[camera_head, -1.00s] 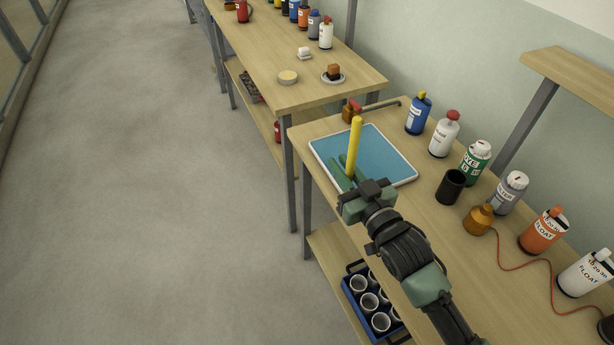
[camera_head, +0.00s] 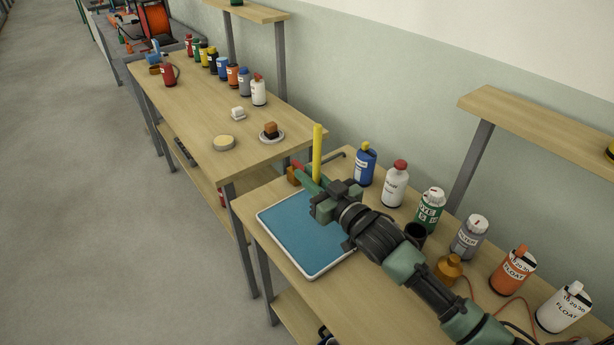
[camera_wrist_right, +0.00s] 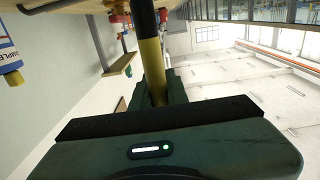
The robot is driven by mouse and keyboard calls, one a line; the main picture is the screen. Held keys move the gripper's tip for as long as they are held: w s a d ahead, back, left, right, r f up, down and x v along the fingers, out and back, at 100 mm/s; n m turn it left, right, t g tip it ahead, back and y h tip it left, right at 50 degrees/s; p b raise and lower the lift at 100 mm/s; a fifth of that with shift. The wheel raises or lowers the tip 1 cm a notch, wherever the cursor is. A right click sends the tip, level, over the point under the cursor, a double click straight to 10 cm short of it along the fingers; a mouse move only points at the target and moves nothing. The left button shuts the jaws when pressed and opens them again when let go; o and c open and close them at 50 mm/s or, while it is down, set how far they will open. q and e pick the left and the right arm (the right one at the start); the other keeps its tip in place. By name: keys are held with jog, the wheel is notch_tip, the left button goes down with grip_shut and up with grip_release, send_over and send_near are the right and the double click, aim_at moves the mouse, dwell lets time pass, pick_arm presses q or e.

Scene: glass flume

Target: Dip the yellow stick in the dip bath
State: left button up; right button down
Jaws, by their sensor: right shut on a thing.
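My right gripper (camera_head: 318,195) is shut on the yellow stick (camera_head: 317,155) and holds it nearly upright above the far edge of a blue, white-rimmed tray (camera_head: 285,236) on the near bench. The stick's lower end is hidden in the head view. In the right wrist view the stick (camera_wrist_right: 152,62) runs up from the jaws (camera_wrist_right: 158,100), with a dark part towards the picture's top. A black cup (camera_head: 414,233) stands right of my arm, partly hidden. I cannot tell for certain which vessel is the dip bath. My left gripper is out of view.
Several bottles line the back of the near bench, among them a blue one (camera_head: 364,164) and a red-capped white one (camera_head: 395,185). An amber bottle (camera_head: 448,269) stands nearer. The farther bench (camera_head: 190,115) holds more bottles and small dishes. A shelf (camera_head: 540,115) overhangs at right.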

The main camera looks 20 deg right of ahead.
notch_tip(320, 180, down, 6)
jog(key=b, duration=0.4)
jog(key=shift+r, duration=0.1)
jog(key=shift+s+f, duration=0.15)
jog(key=shift+f, duration=0.1)
jog(key=shift+a+f, duration=0.1)
jog(key=shift+f, duration=0.15)
jog(key=shift+r, duration=0.1)
notch_tip(320, 180, up, 8)
jog(key=p, duration=0.6)
jog(key=shift+f+p, duration=0.2)
jog(key=shift+p, duration=0.2)
jog(key=shift+w, duration=0.2)
